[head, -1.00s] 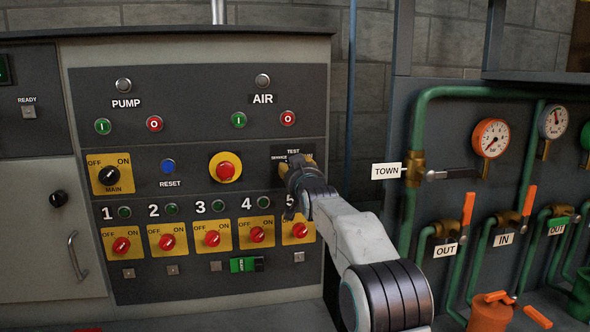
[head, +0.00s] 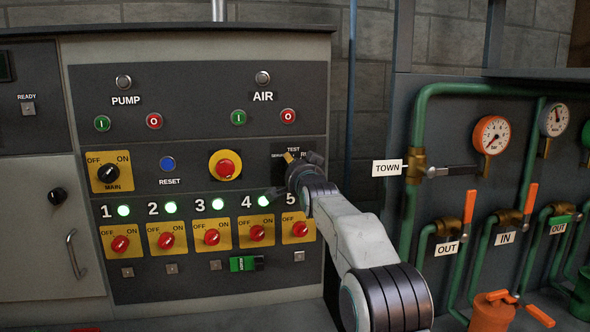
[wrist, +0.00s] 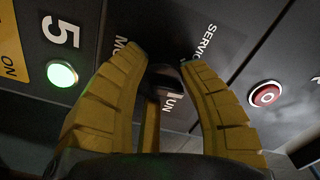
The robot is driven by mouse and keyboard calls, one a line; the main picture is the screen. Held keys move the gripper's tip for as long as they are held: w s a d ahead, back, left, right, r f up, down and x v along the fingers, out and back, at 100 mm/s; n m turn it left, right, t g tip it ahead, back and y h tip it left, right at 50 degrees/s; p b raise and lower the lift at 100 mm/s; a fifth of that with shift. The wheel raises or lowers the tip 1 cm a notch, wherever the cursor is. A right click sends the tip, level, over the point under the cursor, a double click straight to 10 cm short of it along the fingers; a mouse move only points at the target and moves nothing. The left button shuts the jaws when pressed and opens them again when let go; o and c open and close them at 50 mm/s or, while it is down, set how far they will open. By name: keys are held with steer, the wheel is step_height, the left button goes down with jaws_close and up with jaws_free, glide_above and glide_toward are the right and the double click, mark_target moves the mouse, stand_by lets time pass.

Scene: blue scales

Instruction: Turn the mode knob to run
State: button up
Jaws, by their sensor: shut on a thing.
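The mode knob (wrist: 165,78) is a dark knob on the dark panel, between the fingers of my gripper (wrist: 166,62) in the wrist view. The yellow ribbed fingers are shut on it from both sides. Parts of its labels show around it: "SERVIC" and "UN", the end of RUN. The fingers hide much of the knob, and I cannot tell which mark it points to. In the head view my gripper (head: 298,162) is at the panel's right side, under the TEST label, and covers the knob.
Red OFF/ON switches such as switch 4 (head: 257,234) sit in a row below, under lit lamps (head: 263,201). A red stop button (head: 225,167) is left of my gripper. Pipes with a TOWN valve (head: 415,170) stand to the right.

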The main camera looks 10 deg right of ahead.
steer(key=m, duration=0.5)
steer(key=shift+r+m, duration=0.3)
steer(key=m, duration=0.5)
steer(key=shift+d+b, duration=0.1)
steer(key=shift+b, duration=0.25)
steer(key=shift+f+m, duration=0.1)
steer(key=shift+m, duration=0.3)
steer(key=o, duration=1.2)
steer(key=shift+f, duration=0.2)
steer(key=shift+s, duration=0.15)
steer(key=s, duration=1.1)
steer(key=shift+s, duration=0.35)
